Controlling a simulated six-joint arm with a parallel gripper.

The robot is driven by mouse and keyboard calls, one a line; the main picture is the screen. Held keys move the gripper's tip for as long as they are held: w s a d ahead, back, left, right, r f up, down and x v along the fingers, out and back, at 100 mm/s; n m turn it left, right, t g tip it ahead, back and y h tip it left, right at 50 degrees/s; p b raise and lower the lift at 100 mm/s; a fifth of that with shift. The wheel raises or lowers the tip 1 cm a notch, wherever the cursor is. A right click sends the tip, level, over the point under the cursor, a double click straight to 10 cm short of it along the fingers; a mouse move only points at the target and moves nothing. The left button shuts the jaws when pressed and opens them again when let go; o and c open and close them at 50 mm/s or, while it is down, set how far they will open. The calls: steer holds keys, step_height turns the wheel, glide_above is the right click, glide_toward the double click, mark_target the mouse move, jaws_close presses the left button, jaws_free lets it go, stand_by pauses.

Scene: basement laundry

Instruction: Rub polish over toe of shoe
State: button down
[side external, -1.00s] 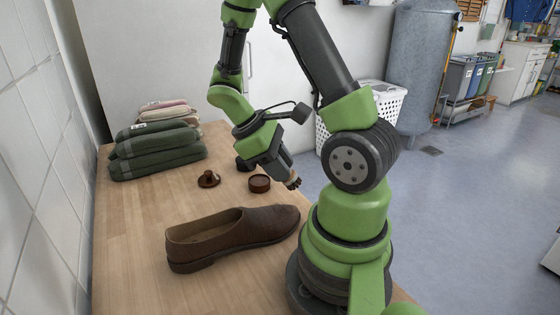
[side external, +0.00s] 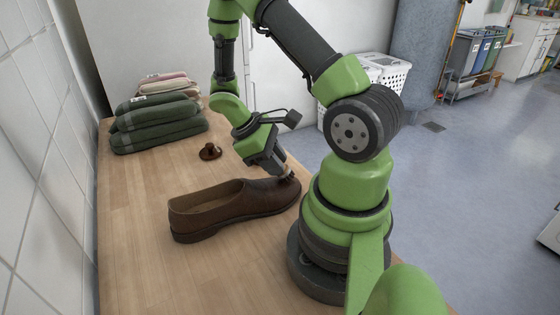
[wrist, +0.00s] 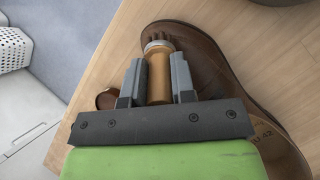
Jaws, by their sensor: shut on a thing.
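The brown leather shoe (side external: 225,210) lies sole-down on the wooden table, toe toward the right, near my base. My gripper (side external: 282,172) is over the toe, tilted down. In the wrist view my gripper (wrist: 158,82) is shut on a small brush with a tan wooden handle (wrist: 159,78), a metal collar and dark bristles. The bristles lie over the shoe's toe (wrist: 190,42); they look at or very near the leather, and I cannot tell how firmly they touch.
A brown lid-like piece (side external: 210,151) lies on the table (side external: 130,250) behind the shoe. Folded green towels (side external: 158,127) are stacked at the back left. A white laundry basket (side external: 392,76) stands beyond the table. The table's front left is clear.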

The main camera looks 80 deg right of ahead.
steer(key=shift+w+d+f, duration=0.1)
steer(key=shift+w+d, duration=0.45)
steer(key=shift+w, duration=0.05)
steer(key=shift+w+d+f, duration=0.5)
steer(key=shift+w+d, duration=0.3)
steer(key=shift+w, duration=0.05)
steer(key=shift+s+a+r, duration=0.3)
steer(key=shift+s+a, duration=0.3)
steer(key=shift+s, duration=0.05)
steer(key=shift+s+a+r, duration=0.3)
steer(key=shift+s+a, duration=0.3)
steer(key=shift+s+a+f, duration=0.15)
steer(key=shift+s+a, duration=0.85)
steer(key=shift+s, duration=0.1)
step_height(320, 180, up, 9)
steer(key=shift+f, duration=0.2)
